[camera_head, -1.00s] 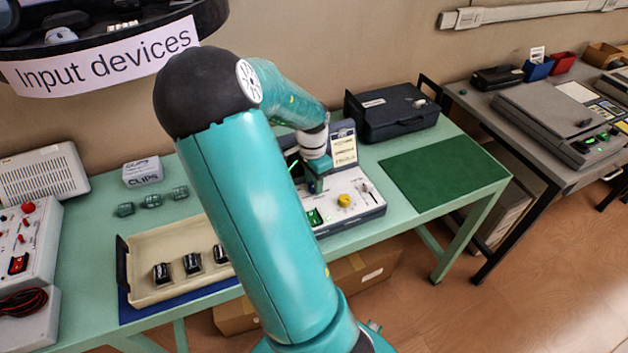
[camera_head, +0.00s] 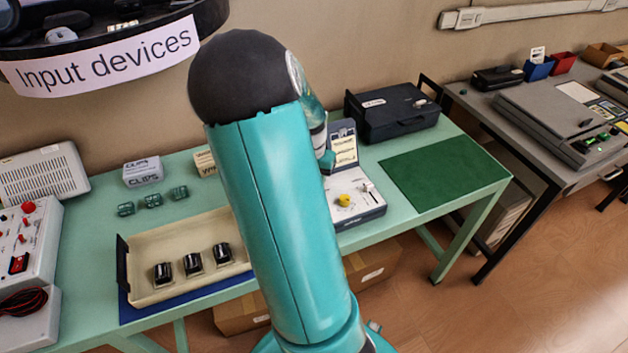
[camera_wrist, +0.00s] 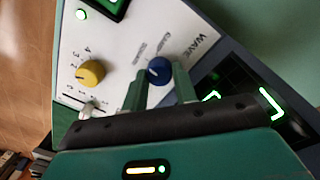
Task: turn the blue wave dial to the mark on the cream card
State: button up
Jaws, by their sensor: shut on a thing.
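The blue wave dial (camera_wrist: 159,70) is on the white panel face in the wrist view, near the printed word WAVE, with a pale pointer line on its top. My gripper (camera_wrist: 158,76) has one green finger on each side of the dial and is shut on it. In the head view my arm hides the dial and the gripper. The cream card (camera_head: 343,151) stands upright at the back of the device (camera_head: 362,211) in the head view. Its writing is too small to read, and the card is not in the wrist view.
A yellow knob (camera_wrist: 90,73) and a slider (camera_wrist: 88,110) sit beside the dial. A dark screen (camera_wrist: 235,88) shows bright green traces. A beige tray (camera_head: 180,237) with black parts lies left, a black case (camera_head: 392,112) behind, and a clear green mat (camera_head: 445,172) right.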

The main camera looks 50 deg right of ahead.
jog(key=shift+n, duration=0.8)
jog(key=o, duration=0.7)
notch_tip(320, 180, up, 14)
jog(key=shift+w+a, duration=0.15)
jog(key=shift+w, duration=0.15)
jog(key=shift+f, duration=0.1)
